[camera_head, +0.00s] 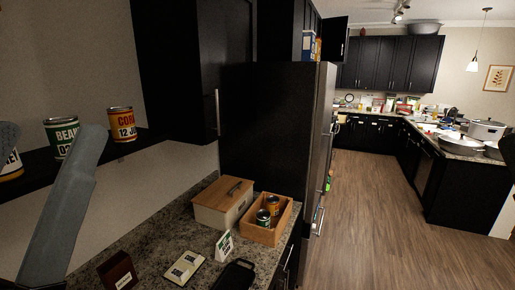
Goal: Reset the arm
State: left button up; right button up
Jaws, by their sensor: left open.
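My left arm comes in from the left and its grey forearm slopes down to the bottom left corner. My left gripper (36,286) is at the dark end of that arm, at the bottom edge and mostly cut off. It is open, and I see nothing held in it. It is left of the dark brown box (118,272) on the counter and apart from it. My right gripper is not in view.
The granite counter (150,245) bears a closed wooden box (222,202), an open wooden box (283,220) with two cans, and a black item (235,275).

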pick_arm(q)
notch_tip(320, 180, up, 18)
jog(key=p, duration=1.4)
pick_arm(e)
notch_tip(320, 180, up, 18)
pick_arm(q)
jog(key=shift+c, duration=0.2)
